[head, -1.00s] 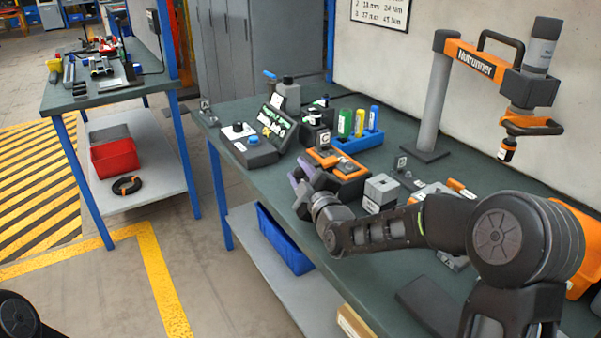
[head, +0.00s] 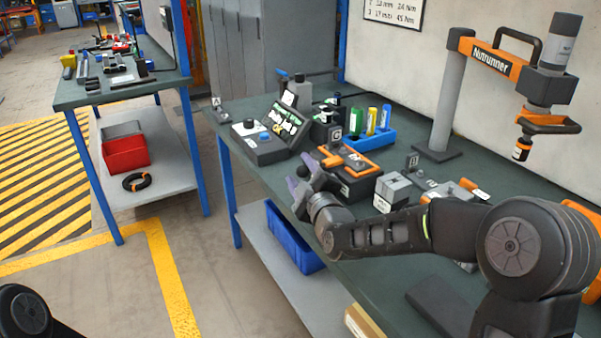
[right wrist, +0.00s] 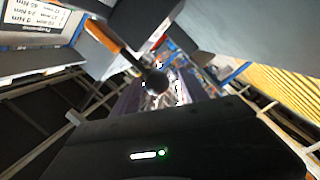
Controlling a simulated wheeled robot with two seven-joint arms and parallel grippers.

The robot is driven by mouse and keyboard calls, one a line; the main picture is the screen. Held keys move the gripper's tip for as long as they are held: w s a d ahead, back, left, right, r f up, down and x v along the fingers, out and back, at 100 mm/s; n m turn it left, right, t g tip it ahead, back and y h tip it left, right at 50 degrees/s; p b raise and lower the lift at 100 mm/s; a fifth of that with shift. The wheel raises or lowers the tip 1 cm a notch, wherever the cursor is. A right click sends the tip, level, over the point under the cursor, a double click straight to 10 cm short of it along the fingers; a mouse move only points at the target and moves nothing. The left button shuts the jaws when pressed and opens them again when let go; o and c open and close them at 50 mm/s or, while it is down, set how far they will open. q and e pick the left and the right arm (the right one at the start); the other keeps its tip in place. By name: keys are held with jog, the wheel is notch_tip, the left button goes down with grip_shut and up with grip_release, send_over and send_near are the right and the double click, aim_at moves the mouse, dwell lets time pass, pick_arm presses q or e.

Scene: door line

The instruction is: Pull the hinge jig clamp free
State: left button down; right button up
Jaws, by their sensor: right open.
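The hinge jig (head: 352,172), an orange and dark block, sits on the green bench near its front edge. A dark round knob (head: 303,170) shows at its left, by my right gripper (head: 299,186). In the right wrist view the black ball knob (right wrist: 156,83) is on an orange lever (right wrist: 122,55) ahead of the gripper. My right gripper is open, with purple-grey fingers, close to the knob. I cannot tell whether the fingers touch it. My left gripper is out of view; only a piece of my left arm shows at bottom left.
A grey block (head: 397,188) stands right of the jig. The nutrunner (head: 490,58) hangs at the right. A blue bin (head: 290,238) is on the shelf below.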

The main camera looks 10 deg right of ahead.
jog(key=s, duration=0.7)
jog(key=shift+s+d, duration=0.35)
jog(key=shift+s, duration=0.05)
